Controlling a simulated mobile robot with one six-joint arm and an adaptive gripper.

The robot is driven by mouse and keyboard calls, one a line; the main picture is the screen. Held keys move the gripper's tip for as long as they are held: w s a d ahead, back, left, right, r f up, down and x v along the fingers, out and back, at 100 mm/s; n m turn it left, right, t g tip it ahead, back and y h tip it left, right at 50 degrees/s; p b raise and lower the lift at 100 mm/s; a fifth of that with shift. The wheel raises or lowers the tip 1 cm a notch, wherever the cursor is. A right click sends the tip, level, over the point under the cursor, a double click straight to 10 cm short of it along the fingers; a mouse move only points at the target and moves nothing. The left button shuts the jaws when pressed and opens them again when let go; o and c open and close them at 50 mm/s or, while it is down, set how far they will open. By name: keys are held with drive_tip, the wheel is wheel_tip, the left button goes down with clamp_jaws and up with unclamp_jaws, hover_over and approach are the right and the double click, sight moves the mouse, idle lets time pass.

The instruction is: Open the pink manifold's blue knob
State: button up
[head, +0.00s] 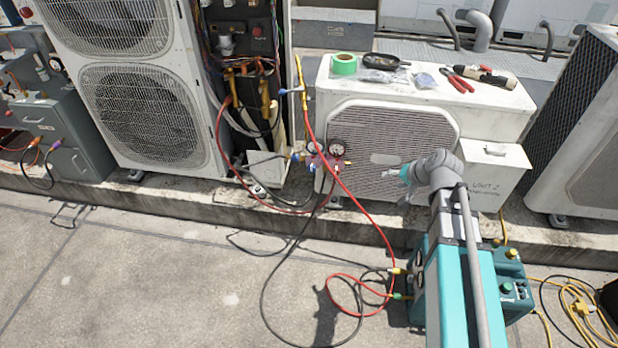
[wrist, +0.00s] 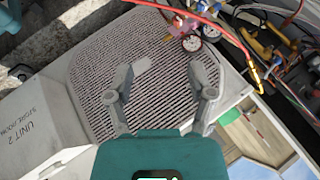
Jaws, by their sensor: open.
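The pink manifold (head: 322,161) hangs in front of the left part of the small white condenser, with two round gauges on it. Its blue knob (head: 296,157) sticks out on the manifold's left side. In the wrist view the manifold (wrist: 180,23) is near the top edge, beyond my fingertips; its blue knob is hard to make out there. My gripper (wrist: 163,78) is open and empty, its two grey fingers spread in front of the condenser's grille. In the head view my arm's end is right of the manifold, clear of it, and its fingers are mostly hidden.
Red and black hoses (head: 345,190) hang from the manifold and loop over the floor. The small condenser (head: 490,118) carries green tape (head: 344,64), pliers and other tools on top. An opened tall unit (head: 150,90) with exposed pipes stands left of the manifold.

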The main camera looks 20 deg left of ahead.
sight(309, 167)
drive_tip(key=w+a+f+m+t+y+b, duration=0.2)
drive_tip(key=w+a+f+b, duration=0.3)
drive_tip(key=a+f+b, duration=0.5)
drive_tip(key=w+a+f+m+t+y+b, duration=0.2)
drive_tip(key=a+f+b, duration=0.7)
drive_tip(key=b, duration=1)
drive_tip(key=w+a+y, duration=0.2)
drive_tip(key=w+a, duration=0.1)
drive_tip(key=shift+a+f+m+y, duration=0.15)
drive_tip(key=shift+f+m+y, duration=0.15)
drive_tip(key=shift+f, duration=0.1)
drive_tip(key=b+x, duration=0.2)
drive_tip(key=x, duration=1.1)
drive_tip(key=shift+w+a+b, duration=0.25)
drive_tip(key=shift+w+b, duration=0.05)
drive_tip(key=shift+b, duration=0.05)
drive_tip(key=shift+r, duration=0.1)
clamp_jaws()
